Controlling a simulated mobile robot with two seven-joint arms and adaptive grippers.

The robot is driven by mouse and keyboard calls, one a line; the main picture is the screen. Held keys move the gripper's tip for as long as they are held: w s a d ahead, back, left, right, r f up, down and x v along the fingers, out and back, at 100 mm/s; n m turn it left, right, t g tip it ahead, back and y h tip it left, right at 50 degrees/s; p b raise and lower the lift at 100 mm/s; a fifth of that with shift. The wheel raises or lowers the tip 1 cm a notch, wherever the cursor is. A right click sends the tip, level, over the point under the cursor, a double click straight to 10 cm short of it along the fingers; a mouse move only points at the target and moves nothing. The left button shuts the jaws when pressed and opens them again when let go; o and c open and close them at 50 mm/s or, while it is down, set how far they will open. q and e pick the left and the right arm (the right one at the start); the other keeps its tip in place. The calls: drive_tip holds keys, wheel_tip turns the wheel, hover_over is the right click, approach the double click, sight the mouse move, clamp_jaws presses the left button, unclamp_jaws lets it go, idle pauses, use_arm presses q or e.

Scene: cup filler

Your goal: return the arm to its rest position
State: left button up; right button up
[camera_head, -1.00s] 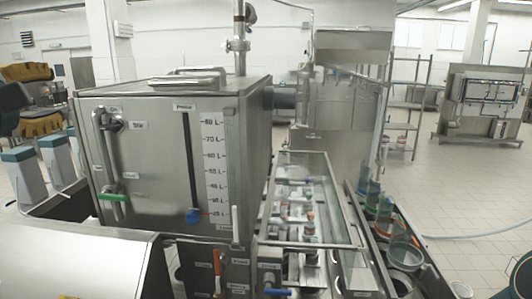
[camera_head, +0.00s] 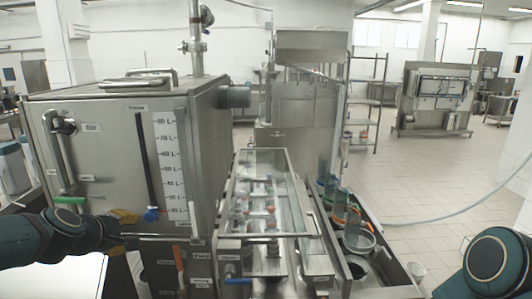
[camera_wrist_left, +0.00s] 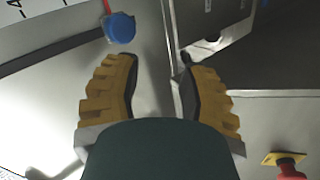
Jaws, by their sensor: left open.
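My left arm reaches in from the left in the head view. My left gripper (camera_head: 132,217), with yellow padded fingers, is in front of the lower front face of the steel tank (camera_head: 105,180). In the left wrist view the gripper (camera_wrist_left: 160,65) is open, with its two fingers well apart and nothing between them. The tank's blue knob (camera_wrist_left: 119,28) is just beyond the left finger. My right arm (camera_head: 497,265) shows as a dark teal link at the lower right; its gripper is out of view.
A filler line under a clear cover (camera_head: 285,185) stands right of the tank. Cups (camera_head: 357,236) stand in a tray beyond it. A red button (camera_wrist_left: 289,172) shows in the wrist view. Open floor lies at the right.

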use_arm(q)
drive_tip(key=s+d+f+m+g+h, duration=0.1)
drive_tip(key=d+f+m+g, duration=0.15)
drive_tip(key=f, duration=0.65)
drive_tip(key=s+d+f+m+g, duration=0.15)
drive_tip(key=d+f, duration=0.25)
drive_tip(key=f, duration=0.5)
drive_tip(key=s+d+f+m+g+h, duration=0.1)
drive_tip(key=d+f, duration=0.3)
drive_tip(key=f, duration=0.5)
drive_tip(key=s+d+f+m+g+h, duration=0.1)
drive_tip(key=s+d+f+m+g, duration=0.2)
drive_tip(key=s+d+f, duration=0.55)
drive_tip(key=s+d+f+m+g+h, duration=0.1)
drive_tip(key=s+d+f+m+g, duration=0.3)
drive_tip(key=s+f, duration=0.6)
drive_tip(key=w+d+f+m+t+b, duration=0.1)
drive_tip(key=w+d+f+t+b, duration=0.2)
drive_tip(key=w+b, duration=0.3)
drive_tip(key=f+b, duration=0.1)
drive_tip(key=b, duration=0.3)
drive_tip(key=shift+d+b, duration=0.3)
drive_tip(key=shift+b, duration=0.1)
drive_tip(key=shift+o, duration=0.3)
drive_tip(key=shift+f, duration=0.1)
